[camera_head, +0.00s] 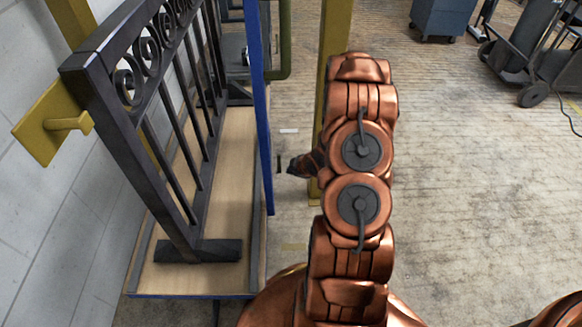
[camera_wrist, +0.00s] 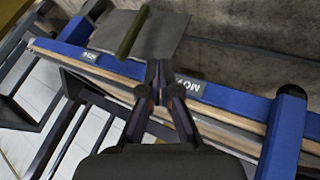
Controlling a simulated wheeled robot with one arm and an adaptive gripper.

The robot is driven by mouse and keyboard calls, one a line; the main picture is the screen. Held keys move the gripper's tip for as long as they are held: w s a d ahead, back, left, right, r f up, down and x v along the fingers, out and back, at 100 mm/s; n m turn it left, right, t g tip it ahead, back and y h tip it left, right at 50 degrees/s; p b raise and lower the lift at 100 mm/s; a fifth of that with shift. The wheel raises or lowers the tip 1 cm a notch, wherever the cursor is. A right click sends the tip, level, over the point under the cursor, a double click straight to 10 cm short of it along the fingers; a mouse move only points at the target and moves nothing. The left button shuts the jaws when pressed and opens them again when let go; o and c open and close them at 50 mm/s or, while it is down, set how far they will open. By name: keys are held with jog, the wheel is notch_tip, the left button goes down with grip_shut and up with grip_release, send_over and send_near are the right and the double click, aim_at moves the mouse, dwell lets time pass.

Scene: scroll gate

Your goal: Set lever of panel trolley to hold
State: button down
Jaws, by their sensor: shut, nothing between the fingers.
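The panel trolley (camera_head: 243,165) has a wooden deck, blue edges and a blue post, and carries a dark wrought-iron gate panel (camera_head: 130,150).
A yellow bracket (camera_head: 45,123) is on the white wall at left. A yellow post (camera_head: 331,45) stands behind my arm. A blue cabinet (camera_head: 442,18) and a wheeled cart (camera_head: 525,60) stand at the back right.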

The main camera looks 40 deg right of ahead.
aim_at(279, 164)
jog(key=w+d+f+b, duration=0.1)
jog(key=w+f+b, duration=0.1)
jog(key=w+f, duration=0.3)
jog(key=shift+w+d+f+b, duration=0.35)
jog(key=shift+w+f, duration=0.05)
jog(key=shift+w, duration=1.35)
jog(key=shift+w+r+p, duration=0.1)
jog(key=shift+p, duration=0.25)
